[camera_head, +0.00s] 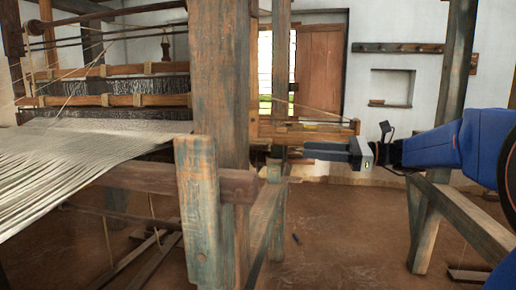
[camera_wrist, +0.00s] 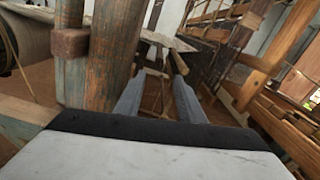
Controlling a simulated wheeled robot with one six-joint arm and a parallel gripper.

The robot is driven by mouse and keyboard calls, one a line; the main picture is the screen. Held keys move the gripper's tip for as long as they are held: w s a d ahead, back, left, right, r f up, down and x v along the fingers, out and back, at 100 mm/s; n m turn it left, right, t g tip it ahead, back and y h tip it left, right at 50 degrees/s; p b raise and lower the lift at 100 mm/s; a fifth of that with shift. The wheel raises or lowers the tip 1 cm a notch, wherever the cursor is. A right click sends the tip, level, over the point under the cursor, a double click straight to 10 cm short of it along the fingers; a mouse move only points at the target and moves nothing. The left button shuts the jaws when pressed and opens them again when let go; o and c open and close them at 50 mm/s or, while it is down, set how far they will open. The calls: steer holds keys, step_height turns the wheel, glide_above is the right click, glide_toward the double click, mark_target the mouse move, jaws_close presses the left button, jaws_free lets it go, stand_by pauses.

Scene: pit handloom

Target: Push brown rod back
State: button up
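My gripper (camera_head: 308,149) reaches in from the right in the head view, fingers pointing left, just below the end of a wooden beam with a trough-like box (camera_head: 333,128). In the wrist view my gripper (camera_wrist: 160,76) has its two grey fingers spread with a gap between them, and nothing is seen held. A short brown rod (camera_wrist: 178,62) shows by the tip of the right finger. I cannot tell whether the finger touches it. In the head view I cannot clearly pick out this rod.
A thick worn post (camera_head: 220,80) and a shorter post (camera_head: 197,215) stand left of my gripper. White warp threads (camera_head: 60,160) stretch at the left. A slanting timber (camera_head: 465,215) lies below my arm. In the wrist view, wooden beams (camera_wrist: 255,75) run close on the right.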

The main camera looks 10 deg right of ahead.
mark_target(258, 147)
steer(key=x, duration=1.6)
steer(key=shift+a+f, duration=0.1)
steer(key=shift+a, duration=0.1)
jaws_close()
